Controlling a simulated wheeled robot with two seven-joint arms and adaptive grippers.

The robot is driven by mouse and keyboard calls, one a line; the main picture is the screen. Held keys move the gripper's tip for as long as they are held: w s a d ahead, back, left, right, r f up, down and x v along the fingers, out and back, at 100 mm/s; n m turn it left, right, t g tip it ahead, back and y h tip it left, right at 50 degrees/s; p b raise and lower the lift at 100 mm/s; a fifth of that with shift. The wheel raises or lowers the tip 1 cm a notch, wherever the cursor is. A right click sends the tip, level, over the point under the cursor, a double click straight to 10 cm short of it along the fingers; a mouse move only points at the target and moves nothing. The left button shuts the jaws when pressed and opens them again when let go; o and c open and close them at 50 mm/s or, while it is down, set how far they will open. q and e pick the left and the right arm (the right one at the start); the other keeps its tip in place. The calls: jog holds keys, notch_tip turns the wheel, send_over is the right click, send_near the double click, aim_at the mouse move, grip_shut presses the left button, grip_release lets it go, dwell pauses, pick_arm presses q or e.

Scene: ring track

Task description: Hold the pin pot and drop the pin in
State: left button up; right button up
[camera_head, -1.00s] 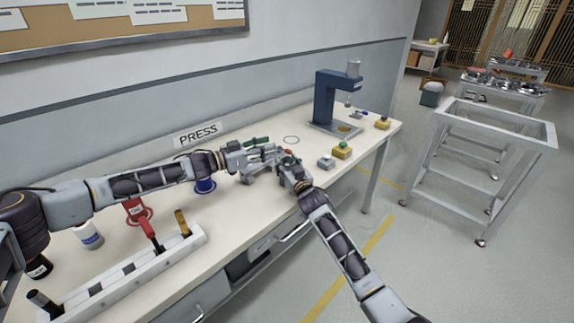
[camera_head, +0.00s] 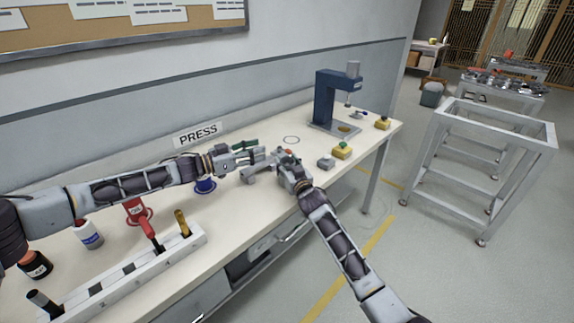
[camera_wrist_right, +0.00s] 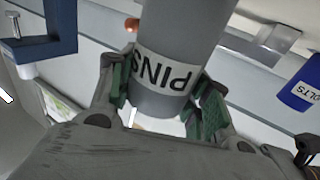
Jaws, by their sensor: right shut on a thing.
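The grey pin pot, labelled PINS upside down in the right wrist view (camera_wrist_right: 172,60), sits between the green-padded fingers of my right gripper (camera_wrist_right: 163,105), which is shut on it. In the head view my right gripper (camera_head: 284,166) is over the bench, right of centre. I cannot make out a pin; the inside of the pot is hidden.
A blue pot (camera_head: 204,186) stands under my left wrist. A red holder (camera_head: 137,210), a white bottle (camera_head: 89,236) and a white slotted rack (camera_head: 120,277) are at the front left. Button boxes (camera_head: 342,151) and a blue press (camera_head: 328,103) stand to the right.

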jog(key=o, duration=1.1)
jog(key=shift+v, duration=6)
